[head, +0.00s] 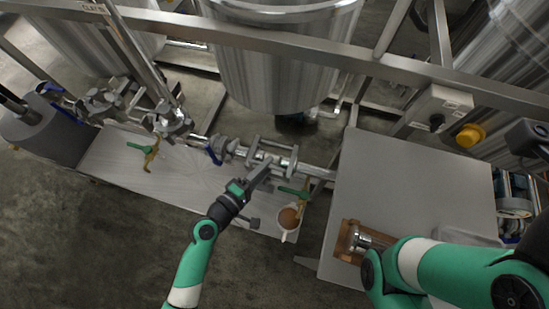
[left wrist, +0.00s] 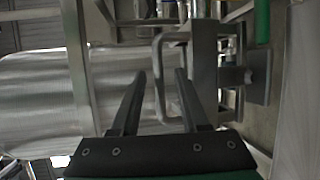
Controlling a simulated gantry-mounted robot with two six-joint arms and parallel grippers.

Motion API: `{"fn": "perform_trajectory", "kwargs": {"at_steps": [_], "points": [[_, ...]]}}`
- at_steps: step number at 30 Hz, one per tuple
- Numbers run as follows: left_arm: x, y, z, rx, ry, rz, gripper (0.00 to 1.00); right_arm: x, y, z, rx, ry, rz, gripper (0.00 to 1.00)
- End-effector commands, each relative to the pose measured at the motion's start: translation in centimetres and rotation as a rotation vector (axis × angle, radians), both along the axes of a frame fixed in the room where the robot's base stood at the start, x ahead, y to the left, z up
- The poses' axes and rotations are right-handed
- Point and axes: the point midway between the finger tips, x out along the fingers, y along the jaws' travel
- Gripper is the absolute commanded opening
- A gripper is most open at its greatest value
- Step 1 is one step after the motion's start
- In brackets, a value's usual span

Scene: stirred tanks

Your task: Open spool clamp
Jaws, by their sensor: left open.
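The steel pipe line with the spool (head: 270,157) runs behind the shelf in the head view, with square metal loops standing out around it. My left gripper (head: 265,170) is open and empty, just in front of this part of the line. In the left wrist view the two fingers of the left gripper (left wrist: 161,74) are apart. A bent metal loop (left wrist: 158,75) lies beyond and between them; I cannot tell whether they touch it. The clamp itself is hard to make out behind the gripper. My right arm shows at lower right, but its gripper does not show.
At right, a grey table (head: 400,180) bears a brown tray (head: 345,256) with a metal fitting (head: 356,238). A large tank (head: 275,70) and a rail stand behind.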

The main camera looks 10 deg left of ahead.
Motion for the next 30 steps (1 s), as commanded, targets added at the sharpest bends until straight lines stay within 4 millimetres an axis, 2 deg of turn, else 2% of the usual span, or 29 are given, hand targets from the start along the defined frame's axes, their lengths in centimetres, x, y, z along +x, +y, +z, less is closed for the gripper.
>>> {"fn": "perform_trajectory", "kwargs": {"at_steps": [3,6,16,17,24,30], "points": [[2.0,-1.3,-0.6,0.001,-0.002,-0.002,0.45,0.0,0.0,-1.0,0.0,0.0,0.0,0.5],[3.1,-1.8,-0.8,0.0,-0.001,0.0,0.45,0.0,0.0,-1.3,0.0,0.0,0.0,0.5],[3.7,-2.2,-0.7,0.001,0.0,0.0,0.45,0.0,0.0,-1.3,0.0,0.0,0.0,0.5],[3.7,-2.2,-0.7,0.001,0.0,0.0,0.43,0.0,0.0,-1.3,0.0,0.0,0.0,0.5],[3.7,-2.2,-0.7,0.001,0.0,0.0,0.0,0.0,0.0,-1.3,0.0,0.0,0.0,0.5],[3.7,-2.2,-0.7,0.001,0.0,0.0,0.0,0.0,0.0,-1.3,0.0,0.0,0.0,0.5]]}}
